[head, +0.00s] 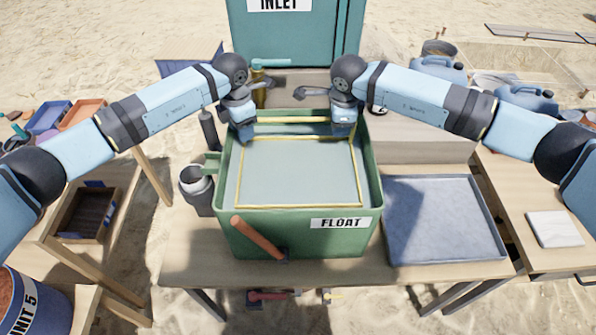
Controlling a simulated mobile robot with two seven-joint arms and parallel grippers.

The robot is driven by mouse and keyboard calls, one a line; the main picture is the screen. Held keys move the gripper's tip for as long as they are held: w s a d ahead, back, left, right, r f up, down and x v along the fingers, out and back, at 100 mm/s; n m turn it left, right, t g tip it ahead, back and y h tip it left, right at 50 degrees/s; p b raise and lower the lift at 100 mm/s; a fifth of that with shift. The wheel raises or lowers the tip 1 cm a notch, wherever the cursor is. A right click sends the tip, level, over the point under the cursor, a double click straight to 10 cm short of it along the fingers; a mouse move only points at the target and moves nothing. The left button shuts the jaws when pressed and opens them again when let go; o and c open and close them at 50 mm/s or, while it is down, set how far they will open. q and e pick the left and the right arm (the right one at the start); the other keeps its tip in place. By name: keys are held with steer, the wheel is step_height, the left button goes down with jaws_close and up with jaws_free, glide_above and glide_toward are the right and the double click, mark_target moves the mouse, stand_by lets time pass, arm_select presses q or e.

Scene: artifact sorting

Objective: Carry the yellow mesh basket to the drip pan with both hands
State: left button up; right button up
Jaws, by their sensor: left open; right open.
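The yellow mesh basket (300,206) sits inside a green tub marked FLOAT; its thin yellow rim shows as a rectangle around a grey-green interior. A yellow bar crosses near the tub's far side. The drip pan (445,222), a shallow blue-grey tray, lies empty on the table right of the tub. My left gripper (246,134) is open, pointing down at the far left corner of the tub. My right gripper (342,132) is open, pointing down at the far right corner. Whether either touches the basket I cannot tell; the fingertips are partly hidden.
The green tub's walls (290,238) surround the basket. A teal INLET tank (295,38) rises behind. A white tile (555,229) lies on the right side table.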

arm_select(q)
steer(key=shift+f, duration=0.45)
arm_select(e)
steer(key=shift+f, duration=0.4)
arm_select(q)
jaws_close()
arm_select(e)
jaws_close()
arm_select(q)
steer(key=shift+r, duration=0.2)
arm_select(e)
steer(key=shift+r, duration=0.1)
